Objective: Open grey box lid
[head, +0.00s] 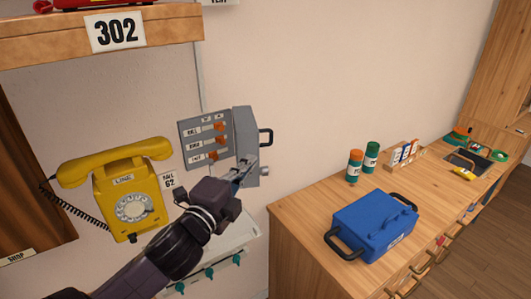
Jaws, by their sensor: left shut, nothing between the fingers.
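The grey box (196,152) is fixed to the wall in the middle of the head view. Its front is exposed, with labelled rows and orange switches. The grey lid (243,125) stands out at the box's right side, swung away from the front, with a dark handle (266,137) on its far side. My left gripper (248,169) is shut and empty, at the lid's lower part. I cannot tell whether it touches the lid. My left arm comes up from the bottom left below the box. My right gripper is out of view.
A yellow dial phone (125,190) hangs on the wall left of the box, close to my arm. A wooden cabinet (300,228) at the right carries a blue case (372,226) and two bottles. A white shelf (232,240) with teal hooks is below my gripper.

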